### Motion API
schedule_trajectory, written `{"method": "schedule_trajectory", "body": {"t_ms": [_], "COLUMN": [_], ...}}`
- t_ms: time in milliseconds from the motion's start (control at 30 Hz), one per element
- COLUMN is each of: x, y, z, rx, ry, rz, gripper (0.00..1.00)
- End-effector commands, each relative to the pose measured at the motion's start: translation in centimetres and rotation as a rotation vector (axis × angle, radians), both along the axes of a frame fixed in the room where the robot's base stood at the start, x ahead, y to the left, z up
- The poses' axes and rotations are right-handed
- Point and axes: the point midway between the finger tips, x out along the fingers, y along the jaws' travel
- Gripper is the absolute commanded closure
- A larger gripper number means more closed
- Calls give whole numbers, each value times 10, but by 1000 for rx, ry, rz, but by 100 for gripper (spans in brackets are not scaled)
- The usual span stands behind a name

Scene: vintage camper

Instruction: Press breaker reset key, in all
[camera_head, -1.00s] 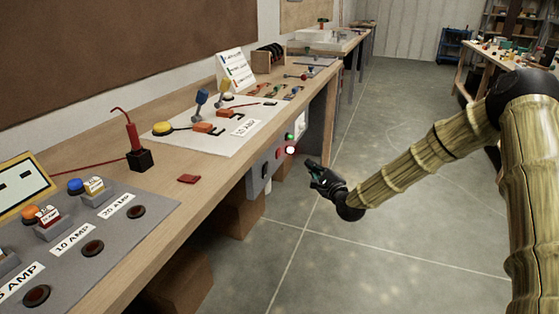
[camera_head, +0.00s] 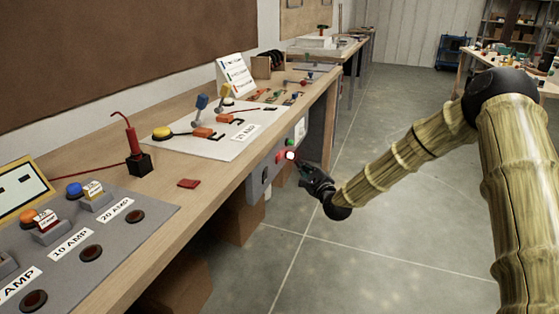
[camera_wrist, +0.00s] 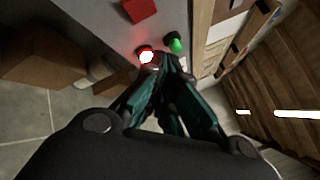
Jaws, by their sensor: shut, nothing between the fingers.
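A grey panel (camera_head: 258,184) is fixed to the front side of the workbench. It carries a glowing white-red round button (camera_head: 290,155), a green button (camera_head: 290,143) above it and a red piece (camera_head: 279,157) to its left. Which of these is the breaker reset key is not labelled legibly. In the wrist view, the glowing button (camera_wrist: 146,57) and the green button (camera_wrist: 175,45) are just beyond my fingertips, with the red piece (camera_wrist: 140,10) farther up. My gripper (camera_head: 304,166) is shut and empty, its tips close to the glowing button; I cannot tell whether they touch it.
The workbench (camera_head: 215,187) holds a breaker board (camera_head: 115,235) with amp labels, a white sheet (camera_head: 225,140) with levers and a small red block (camera_head: 188,183). Cardboard boxes (camera_head: 240,222) stand beneath. The floor (camera_head: 390,245) to the right is clear.

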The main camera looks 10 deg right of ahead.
Motion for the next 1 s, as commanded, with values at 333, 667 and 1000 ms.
{"method": "schedule_trajectory", "body": {"t_ms": [333,667,1000], "x": [20,25,25], "y": [29,37,37], "z": [-2,0,0], "rx": [0,0,0], "ry": [-1,1,1], "rz": [0,-1,-1], "gripper": [100,100,100]}}
